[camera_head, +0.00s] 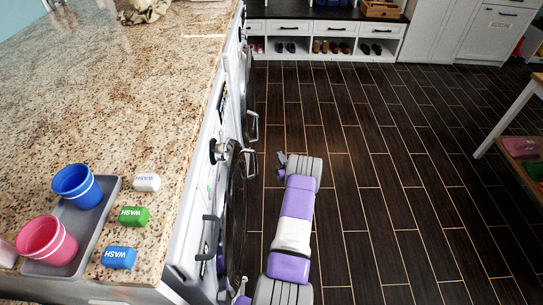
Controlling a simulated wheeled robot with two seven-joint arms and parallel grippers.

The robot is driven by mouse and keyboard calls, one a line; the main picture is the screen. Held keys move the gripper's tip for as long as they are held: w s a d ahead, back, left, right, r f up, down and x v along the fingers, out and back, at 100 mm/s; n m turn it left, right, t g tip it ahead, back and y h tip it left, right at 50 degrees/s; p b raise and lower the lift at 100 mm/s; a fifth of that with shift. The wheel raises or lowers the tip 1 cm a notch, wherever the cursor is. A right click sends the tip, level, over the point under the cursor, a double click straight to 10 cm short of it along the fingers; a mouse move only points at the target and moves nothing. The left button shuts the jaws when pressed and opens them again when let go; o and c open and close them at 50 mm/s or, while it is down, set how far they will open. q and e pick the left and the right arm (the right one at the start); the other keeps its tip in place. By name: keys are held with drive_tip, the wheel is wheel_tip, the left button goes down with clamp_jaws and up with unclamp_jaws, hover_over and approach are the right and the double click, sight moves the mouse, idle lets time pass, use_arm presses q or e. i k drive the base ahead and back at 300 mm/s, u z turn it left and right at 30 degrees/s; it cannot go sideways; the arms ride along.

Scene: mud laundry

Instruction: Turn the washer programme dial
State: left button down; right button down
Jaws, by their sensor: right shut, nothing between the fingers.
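The front-loading machines stand under the granite counter, seen steeply from above along their white fronts. On the nearer machine (193,215), a round dark and silver knob (219,151), which looks like the programme dial, sticks out near the top of the front. Its marked face and pointer are hidden at this angle. My right gripper (281,159) is at the far end of my purple and white arm, to the right of the knob and apart from it. It is shut and empty.
On the counter (140,85), a grey tray (98,225) holds a blue cup (78,187) and a pink cup (47,240). Several small WASH blocks, one green (134,216), lie beside it. A shoe bench (330,30) stands behind. The dark floor (390,180) is clear.

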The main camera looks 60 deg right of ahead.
sight(218, 150)
drive_tip(key=k, duration=1)
